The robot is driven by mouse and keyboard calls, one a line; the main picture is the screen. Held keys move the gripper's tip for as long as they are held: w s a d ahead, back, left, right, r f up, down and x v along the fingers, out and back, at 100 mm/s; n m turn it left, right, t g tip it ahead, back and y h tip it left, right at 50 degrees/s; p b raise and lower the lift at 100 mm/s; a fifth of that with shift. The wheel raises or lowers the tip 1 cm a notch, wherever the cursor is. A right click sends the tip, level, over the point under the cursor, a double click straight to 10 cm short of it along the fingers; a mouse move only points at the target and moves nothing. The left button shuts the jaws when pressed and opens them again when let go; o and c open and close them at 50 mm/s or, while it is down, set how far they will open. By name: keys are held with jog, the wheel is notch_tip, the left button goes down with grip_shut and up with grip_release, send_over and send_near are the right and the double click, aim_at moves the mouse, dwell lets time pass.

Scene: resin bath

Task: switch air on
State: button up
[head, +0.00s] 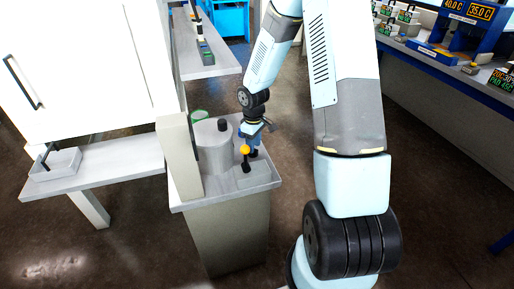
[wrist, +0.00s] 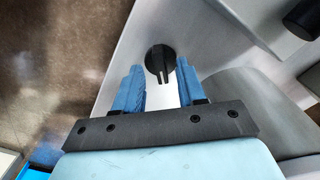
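My gripper (head: 254,141) points down over the right part of a grey-topped stand (head: 228,194). In the wrist view its two blue fingers (wrist: 160,86) are apart, with nothing gripped between them. A round black part with a raised ridge (wrist: 160,62) lies on the pale surface just beyond the fingertips, between them in the picture. No label shows which of these is the air control. The fingertips are partly hidden in the head view.
A grey cylinder (head: 214,153) with a black knob (head: 223,125) stands left of my gripper. A white cabinet (head: 75,70) and a shelf with a small tray (head: 54,163) are at left. A bench with displays (head: 470,20) is at right. Open floor lies between.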

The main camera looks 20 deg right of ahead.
jog(key=shift+f, duration=1.25)
grip_shut()
